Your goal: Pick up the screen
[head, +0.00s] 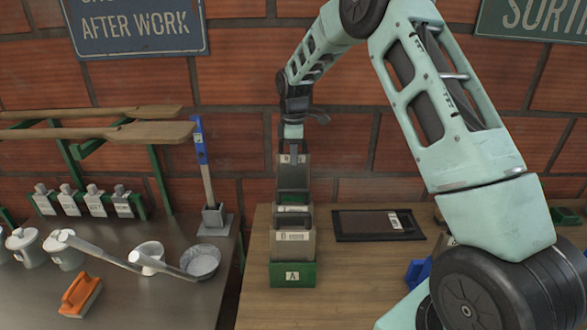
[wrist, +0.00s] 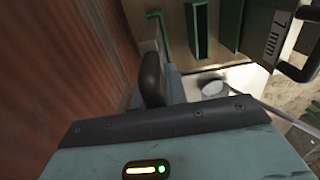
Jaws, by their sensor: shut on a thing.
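A grey plate-like screen (head: 292,176) stands upright under my gripper, behind the green holder marked A. My gripper (head: 293,133) is shut at the top edge of this screen, pointing down. The screen's lower part is hidden behind the holder and its plates, so I cannot tell whether it is clear of its seat. In the wrist view one dark finger (wrist: 152,80) shows beyond my gripper's body. A grey plate (wrist: 268,28) with a 7 mm label is at the upper right there; I cannot tell whether it is the held screen.
The green holder (head: 292,275) marked A carries upright plates at the wooden table's front. A dark flat panel (head: 378,225) lies to its right. The left table holds a metal bowl (head: 200,262), an orange brush (head: 80,296) and an upright blue-topped tool (head: 203,160). A brick wall stands close behind.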

